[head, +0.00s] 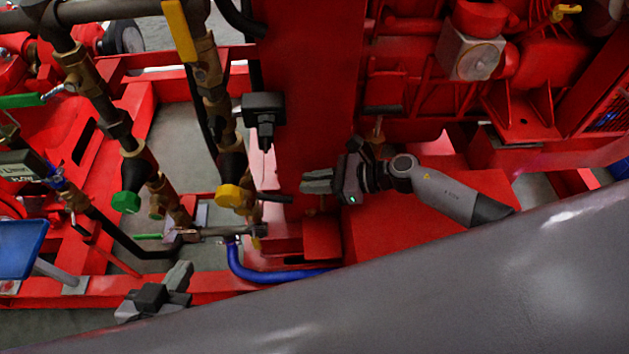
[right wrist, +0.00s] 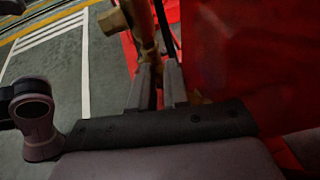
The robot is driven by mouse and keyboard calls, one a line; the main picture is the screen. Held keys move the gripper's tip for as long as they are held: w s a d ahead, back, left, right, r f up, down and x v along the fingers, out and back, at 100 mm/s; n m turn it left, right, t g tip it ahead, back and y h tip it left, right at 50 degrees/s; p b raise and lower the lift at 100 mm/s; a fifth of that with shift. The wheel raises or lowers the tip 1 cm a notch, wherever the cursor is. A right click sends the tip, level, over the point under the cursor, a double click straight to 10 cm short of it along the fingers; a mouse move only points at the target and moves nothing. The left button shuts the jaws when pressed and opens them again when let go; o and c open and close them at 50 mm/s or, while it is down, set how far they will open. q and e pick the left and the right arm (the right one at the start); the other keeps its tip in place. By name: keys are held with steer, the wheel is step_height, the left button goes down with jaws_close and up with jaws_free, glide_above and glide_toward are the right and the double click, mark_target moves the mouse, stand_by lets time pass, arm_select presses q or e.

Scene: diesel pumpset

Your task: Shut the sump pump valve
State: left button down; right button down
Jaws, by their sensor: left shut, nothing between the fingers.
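Several valves sit on the brass and black pipes at the left of the head view. They include one with a long yellow lever (head: 180,30), one with a green lever (head: 20,100), and a thin green handle (head: 148,237) low down. I cannot tell which is the sump pump valve. My right gripper (head: 303,181) points left beside the red upright, right of the yellow-capped pipe. Its fingers show a gap in the right wrist view (right wrist: 158,85), with nothing held between them. My left gripper (head: 182,279) is shut and empty at the lower left, below the green handle.
A yellow cap (head: 229,196) and a green cap (head: 125,203) are on the pipes. A blue hose (head: 270,275) curves under my right gripper. A black box (head: 264,104) juts from the red upright (head: 310,80). A large grey surface (head: 430,290) fills the lower right.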

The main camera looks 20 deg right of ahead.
arm_select(q)
steer(key=shift+r, duration=0.2)
arm_select(e)
steer(key=shift+s+f, duration=0.15)
steer(key=m+t+h+p, duration=0.2)
steer(key=m+p, duration=0.1)
steer(key=w+a+m+t+h+p, duration=0.1)
steer(key=m+t+p, duration=0.1)
steer(key=shift+h, duration=0.3)
steer(key=shift+w+m+t+h+p, duration=0.2)
steer(key=shift+m+t+h+p, duration=0.4)
steer(key=shift+p, duration=0.05)
steer(key=shift+f, duration=0.15)
arm_select(q)
steer(key=shift+n+g+y, duration=0.7)
steer(key=s+a, duration=0.1)
steer(key=a+f, duration=0.1)
steer(key=a, duration=0.1)
steer(key=s+a+f, duration=0.1)
steer(key=shift+s+a+f, duration=0.15)
steer(key=shift+s+a, duration=0.05)
steer(key=shift+s, duration=0.1)
